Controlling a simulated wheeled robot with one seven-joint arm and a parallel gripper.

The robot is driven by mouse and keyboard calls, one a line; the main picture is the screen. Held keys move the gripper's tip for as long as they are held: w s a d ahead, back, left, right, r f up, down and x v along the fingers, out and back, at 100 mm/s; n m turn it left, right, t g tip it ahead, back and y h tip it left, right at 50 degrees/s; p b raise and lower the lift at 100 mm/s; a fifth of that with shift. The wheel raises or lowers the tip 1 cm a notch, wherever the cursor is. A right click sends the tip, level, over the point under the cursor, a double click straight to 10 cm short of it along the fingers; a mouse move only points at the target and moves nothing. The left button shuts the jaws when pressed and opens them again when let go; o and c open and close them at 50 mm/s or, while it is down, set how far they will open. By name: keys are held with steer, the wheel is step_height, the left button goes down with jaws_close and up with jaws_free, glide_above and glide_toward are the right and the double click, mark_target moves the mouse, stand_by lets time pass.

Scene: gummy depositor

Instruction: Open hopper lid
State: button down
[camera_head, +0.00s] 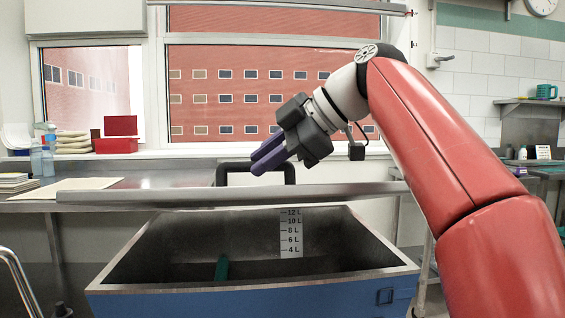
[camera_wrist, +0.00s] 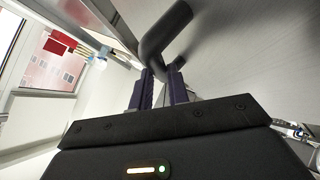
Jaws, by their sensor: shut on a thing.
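The hopper (camera_head: 250,299) has a blue outside and a dark metal inside with a litre scale (camera_head: 291,233). Its grey lid (camera_head: 130,197) shows almost edge-on above the opening, raised at the near side, so the inside is visible beneath it. A black bar handle (camera_head: 290,174) stands on the lid. My gripper (camera_head: 264,160) reaches it from the upper right, with purple fingers shut on the handle. In the wrist view, the handle (camera_wrist: 166,32) runs between the fingertips (camera_wrist: 160,78), with the grey lid surface (camera_wrist: 245,55) beside it.
A dark green part (camera_head: 221,268) shows inside the hopper. A window stands behind. My arm covers much of the right side.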

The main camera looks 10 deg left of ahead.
steer(key=shift+w+a+r, duration=0.15)
steer(key=shift+w+r, duration=0.5)
steer(key=shift+w, duration=0.2)
steer(key=c, duration=1.3)
jaws_free()
steer(key=shift+w, duration=0.1)
steer(key=shift+c, duration=0.2)
steer(key=shift+r, duration=0.1)
